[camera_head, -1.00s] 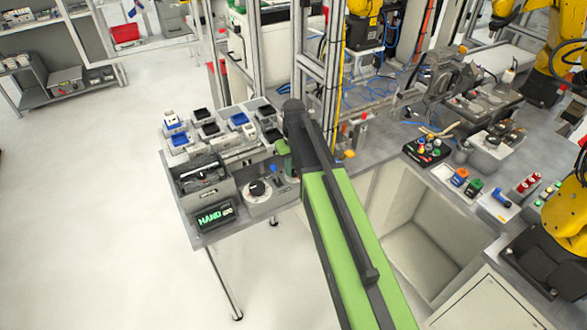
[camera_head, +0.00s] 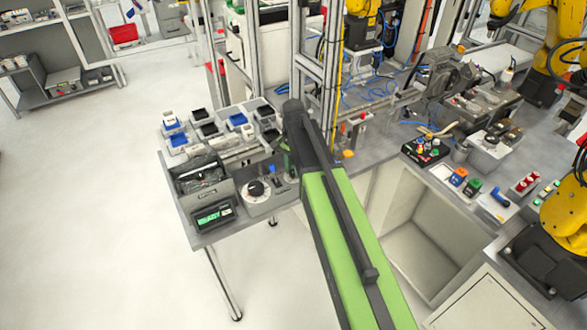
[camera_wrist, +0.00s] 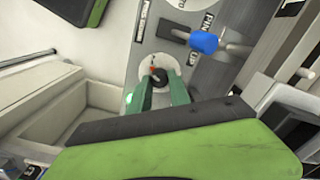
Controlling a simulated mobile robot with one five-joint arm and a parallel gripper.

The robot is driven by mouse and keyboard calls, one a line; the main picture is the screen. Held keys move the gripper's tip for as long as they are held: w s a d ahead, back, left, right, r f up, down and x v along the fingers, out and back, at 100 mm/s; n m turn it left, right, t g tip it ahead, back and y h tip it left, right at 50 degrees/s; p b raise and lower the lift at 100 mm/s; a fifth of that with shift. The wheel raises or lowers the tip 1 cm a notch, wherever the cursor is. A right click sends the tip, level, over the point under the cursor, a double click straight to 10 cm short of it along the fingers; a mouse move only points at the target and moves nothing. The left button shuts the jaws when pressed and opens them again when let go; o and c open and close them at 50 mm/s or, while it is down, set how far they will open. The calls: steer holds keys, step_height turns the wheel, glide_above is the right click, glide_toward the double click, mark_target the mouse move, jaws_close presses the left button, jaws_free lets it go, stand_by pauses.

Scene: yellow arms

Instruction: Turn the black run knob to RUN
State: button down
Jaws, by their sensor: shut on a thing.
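In the wrist view, my gripper (camera_wrist: 159,82) has its two green fingers closed on either side of the black run knob (camera_wrist: 158,76). The knob sits on a round pale plate on the grey panel (camera_wrist: 148,50), with a small red-orange mark at its upper left. In the head view, my green arm reaches down to the panel. The knob and fingertips are mostly hidden there behind the arm's dark end.
A blue-handled valve (camera_wrist: 203,42) sits close to the gripper's upper right. The floor left of the bench is clear.

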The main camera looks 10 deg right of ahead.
mark_target(293, 171)
steer(key=shift+m, duration=2)
steer(key=c, duration=1.2)
jaws_free()
step_height(293, 171, up, 17)
steer(key=p, duration=1.7)
steer(key=shift+r, duration=0.2)
